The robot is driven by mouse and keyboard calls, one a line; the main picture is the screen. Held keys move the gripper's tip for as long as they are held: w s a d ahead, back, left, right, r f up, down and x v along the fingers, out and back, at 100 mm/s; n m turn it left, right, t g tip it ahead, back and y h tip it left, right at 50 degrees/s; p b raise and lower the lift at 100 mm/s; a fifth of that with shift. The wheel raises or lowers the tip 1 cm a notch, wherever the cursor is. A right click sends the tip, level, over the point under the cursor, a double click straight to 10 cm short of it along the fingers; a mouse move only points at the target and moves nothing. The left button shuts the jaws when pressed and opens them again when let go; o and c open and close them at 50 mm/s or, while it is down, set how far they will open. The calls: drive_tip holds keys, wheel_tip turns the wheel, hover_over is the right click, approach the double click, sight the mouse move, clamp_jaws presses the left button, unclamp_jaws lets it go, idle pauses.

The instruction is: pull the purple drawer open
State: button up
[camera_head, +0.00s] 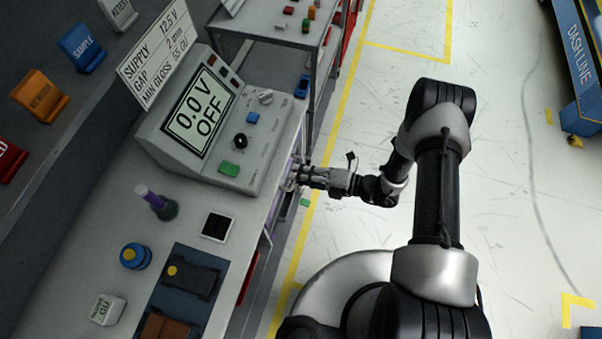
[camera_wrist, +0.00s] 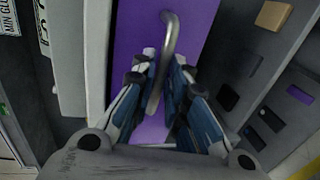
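The purple drawer (camera_wrist: 202,35) fills the middle of the wrist view as a flat purple front. A curved grey metal bar handle (camera_wrist: 171,38) stands out from it. My gripper (camera_wrist: 165,62) has a finger on each side of the handle, drawn in close around the bar; the exact contact is hard to see. In the head view my gripper (camera_head: 297,177) reaches the bench's side just below the grey supply unit. There the drawer front is mostly hidden by the fingers and the bench edge.
The grey supply unit (camera_head: 262,150) stands on the bench above my gripper. A shelf cart (camera_head: 270,22) with small parts stands behind. A dark panel with coloured blocks (camera_wrist: 262,105) lies right of the drawer in the wrist view. The floor (camera_head: 510,190) on the right is mostly clear.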

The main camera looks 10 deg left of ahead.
clamp_jaws()
idle(0.3)
drive_tip(key=f+b+v, duration=0.3)
drive_tip(key=v, duration=1.5)
drive_tip(key=shift+d+f, duration=0.3)
drive_tip(key=shift+d, duration=0.4)
drive_tip(key=shift+w, duration=0.1)
drive_tip(key=shift+o, duration=2.3)
unclamp_jaws()
